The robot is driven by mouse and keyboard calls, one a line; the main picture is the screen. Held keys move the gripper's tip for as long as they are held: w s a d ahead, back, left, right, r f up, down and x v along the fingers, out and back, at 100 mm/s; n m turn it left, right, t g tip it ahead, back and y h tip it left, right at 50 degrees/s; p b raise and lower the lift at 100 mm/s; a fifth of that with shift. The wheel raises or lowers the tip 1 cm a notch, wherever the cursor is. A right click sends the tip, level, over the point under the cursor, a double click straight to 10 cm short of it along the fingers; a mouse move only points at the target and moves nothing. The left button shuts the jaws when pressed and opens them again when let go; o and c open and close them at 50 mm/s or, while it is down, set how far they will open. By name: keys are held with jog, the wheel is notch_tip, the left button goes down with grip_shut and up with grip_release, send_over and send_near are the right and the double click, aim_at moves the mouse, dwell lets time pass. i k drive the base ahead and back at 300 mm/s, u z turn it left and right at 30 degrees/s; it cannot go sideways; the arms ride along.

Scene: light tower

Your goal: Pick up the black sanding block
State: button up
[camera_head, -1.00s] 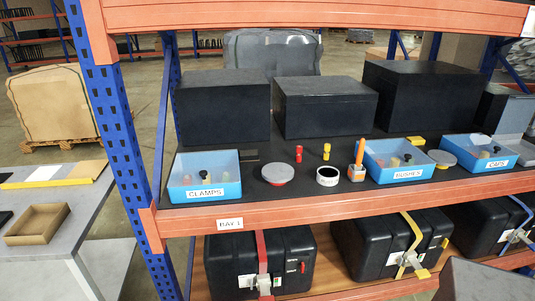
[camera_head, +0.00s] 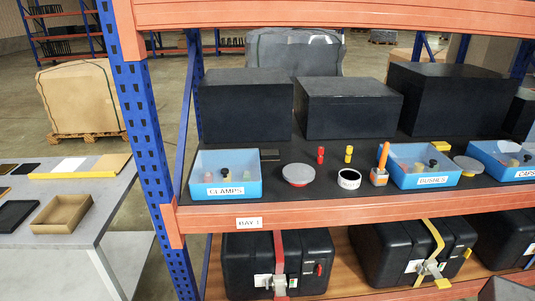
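A small dark block (camera_head: 270,155), which looks like the black sanding block, lies on the black shelf mat just right of the blue CLAMPS bin (camera_head: 256,187), towards its back. It is small and dark against the mat, so its details are hard to tell. It lies in front of the left large black box (camera_head: 246,105). My gripper is not in view.
Along the shelf stand a grey-lidded round tin (camera_head: 298,174), red (camera_head: 320,155) and yellow (camera_head: 348,154) small parts, a white ring (camera_head: 349,179), an orange-handled tool (camera_head: 380,172) and the BUSHES bin (camera_head: 432,182). A blue upright (camera_head: 146,130) and orange beams (camera_head: 340,214) frame the shelf. A grey table (camera_head: 105,205) stands left.

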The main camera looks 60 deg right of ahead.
aim_at(265, 155)
jog(key=i, duration=1)
jog(key=z, duration=0.05)
